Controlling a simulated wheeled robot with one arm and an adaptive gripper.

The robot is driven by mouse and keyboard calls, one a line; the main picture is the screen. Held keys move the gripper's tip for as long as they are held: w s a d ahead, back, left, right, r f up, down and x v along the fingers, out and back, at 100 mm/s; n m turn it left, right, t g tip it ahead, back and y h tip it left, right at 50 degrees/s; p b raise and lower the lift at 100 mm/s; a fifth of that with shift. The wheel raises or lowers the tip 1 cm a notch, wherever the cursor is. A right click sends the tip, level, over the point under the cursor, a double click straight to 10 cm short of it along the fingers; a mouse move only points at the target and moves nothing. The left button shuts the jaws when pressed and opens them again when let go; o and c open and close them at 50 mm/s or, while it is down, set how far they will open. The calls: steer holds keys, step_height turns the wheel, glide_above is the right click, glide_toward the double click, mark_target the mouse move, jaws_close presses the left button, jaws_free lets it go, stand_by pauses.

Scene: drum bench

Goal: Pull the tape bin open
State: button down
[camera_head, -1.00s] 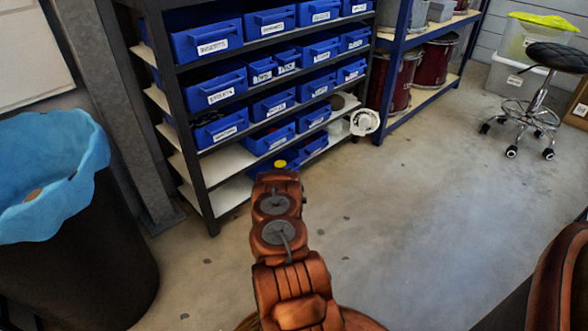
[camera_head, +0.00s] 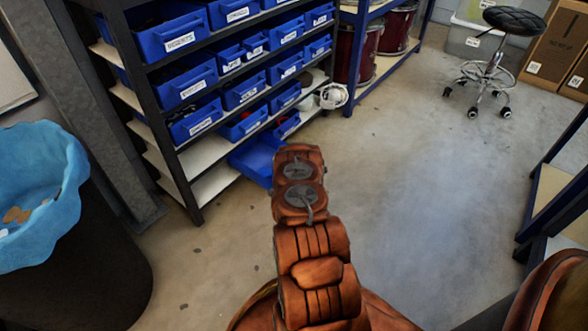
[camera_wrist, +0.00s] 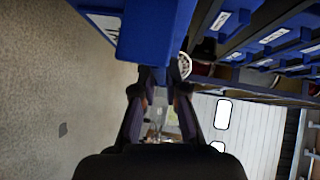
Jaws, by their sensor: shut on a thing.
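A blue bin (camera_head: 257,157) juts out of the lowest bin row of the shelf rack in the head view, pulled well forward past the shelf edge. My arm covers its front end there, so its label is hidden. In the wrist view the blue bin (camera_wrist: 158,35) fills the top middle, with a white label (camera_wrist: 104,24) too blurred to read. My gripper (camera_wrist: 159,78) is shut on the bin at its lower edge in that view. In the head view my gripper is hidden behind my own wrist.
The dark rack (camera_head: 165,130) holds several other labelled blue bins. A black barrel with a blue liner (camera_head: 40,190) stands at left. A blue-framed rack with red drums (camera_head: 357,48) stands behind, a wheeled stool (camera_head: 487,70) back right. The floor between is clear.

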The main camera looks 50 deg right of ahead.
steer(key=c, duration=1.2)
jaws_free()
steer(key=v, duration=1.2)
